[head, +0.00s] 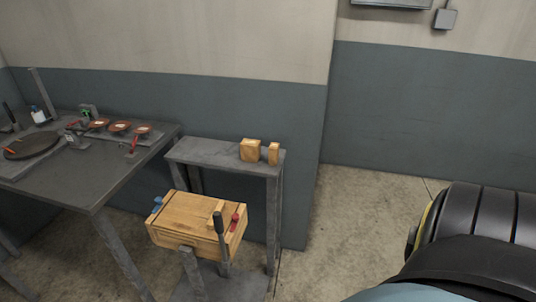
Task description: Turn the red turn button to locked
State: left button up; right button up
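The red turn button (235,220) is a small red piece at the right end of a wooden box (188,214). A blue turn button (157,205) is at the left end of the same box. The box's top looks closed and lies level on a grey stand. A wooden block (216,209) sits on the top near the red button. A dark upright handle (219,224) stands in front of the box's right part. The red button is too small to tell whether it is locked. Neither of my grippers shows in this view.
A narrow grey shelf (200,152) behind the box bears two wooden blocks (250,150). A dark table (110,185) with several tools stands at left. A black ribbed rounded shape fills the lower right; I cannot tell if it is mine. Floor between is clear.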

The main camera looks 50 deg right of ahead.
aim_at(236, 217)
jog(key=z, duration=0.95)
jog(key=i, duration=0.4)
jog(key=u, duration=0.05)
